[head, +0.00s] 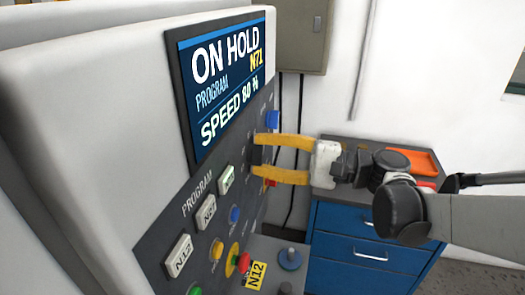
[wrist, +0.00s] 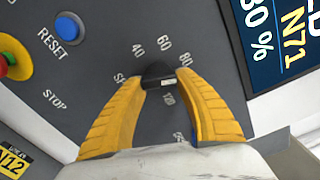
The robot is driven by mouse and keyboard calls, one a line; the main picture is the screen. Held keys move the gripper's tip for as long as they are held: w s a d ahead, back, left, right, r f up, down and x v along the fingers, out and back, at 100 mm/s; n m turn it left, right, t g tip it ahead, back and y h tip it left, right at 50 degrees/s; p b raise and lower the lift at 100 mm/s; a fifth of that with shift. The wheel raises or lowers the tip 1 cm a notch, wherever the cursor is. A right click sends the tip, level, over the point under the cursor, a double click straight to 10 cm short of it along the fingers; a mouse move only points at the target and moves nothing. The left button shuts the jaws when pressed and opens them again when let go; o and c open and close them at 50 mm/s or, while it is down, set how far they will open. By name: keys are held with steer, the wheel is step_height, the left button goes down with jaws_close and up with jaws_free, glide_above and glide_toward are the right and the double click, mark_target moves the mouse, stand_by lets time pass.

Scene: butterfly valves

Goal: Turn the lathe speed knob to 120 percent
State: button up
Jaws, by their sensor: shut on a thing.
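The black speed knob (wrist: 157,71) sits on the dark control panel, ringed by printed numbers; 40, 60, 80 and 120 can be read. My gripper (wrist: 160,80) is shut on the knob, with one yellow finger on each side of it. In the head view the gripper (head: 262,157) reaches the panel from the right, and the knob (head: 256,155) shows dark between the fingertips. A small light mark shows on the knob, but its exact setting is hard to read. The screen (head: 228,85) reads ON HOLD, PROGRAM N71, SPEED 80 %.
A blue RESET button (wrist: 67,28) and a red stop button (head: 244,262) on yellow are on the panel. White program buttons (head: 180,256) line its left part. A blue drawer cabinet (head: 365,245) with an orange tray (head: 415,160) stands behind my arm.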

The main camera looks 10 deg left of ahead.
steer(key=m, duration=0.4)
steer(key=shift+f+m, duration=0.1)
steer(key=shift+m, duration=0.2)
steer(key=m, duration=0.3)
steer(key=shift+s+f+m, duration=0.1)
steer(key=shift+s+m, duration=0.05)
steer(key=shift+m, duration=0.15)
steer(key=m, duration=0.4)
steer(key=shift+s, duration=0.15)
steer(key=shift+s+m, duration=0.1)
steer(key=shift+m, duration=1.7)
steer(key=o, duration=1.2)
steer(key=shift+a, duration=0.1)
